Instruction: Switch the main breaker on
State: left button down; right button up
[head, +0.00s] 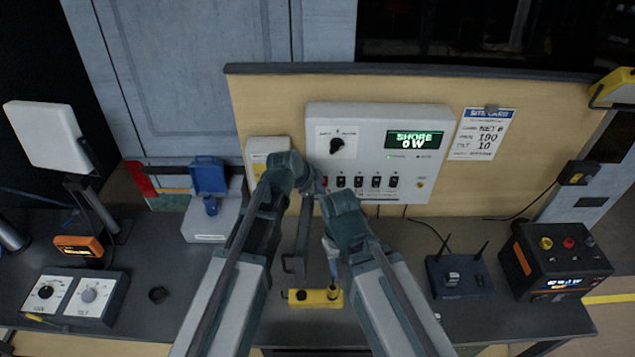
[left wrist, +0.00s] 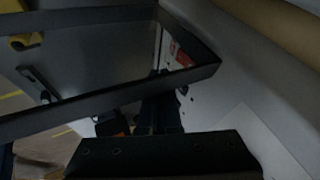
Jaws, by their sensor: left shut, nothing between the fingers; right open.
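A white control panel (head: 428,170) stands on the tan backboard. Its display (head: 414,140) reads "SHORE 0 W". A black rotary knob (head: 337,146) sits at its upper left, above a row of black switches (head: 376,182). A red part (head: 322,181) at the row's left end is partly hidden by my left gripper (head: 312,184), which is shut and empty, close to the panel's lower left. I cannot tell whether it touches, or which part is the main breaker. My right gripper (head: 330,246) is open, lower, over the counter. The left wrist view is dark.
A smaller pale box (head: 258,152) is beside the panel, left of it. A black router (head: 459,276) and a black box with coloured knobs (head: 562,262) stand at right. A blue-topped device (head: 209,176) stands left.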

pick_arm(q)
jog(key=p+v, duration=0.8)
jog(key=v, duration=0.2)
jog(key=shift+s, duration=0.25)
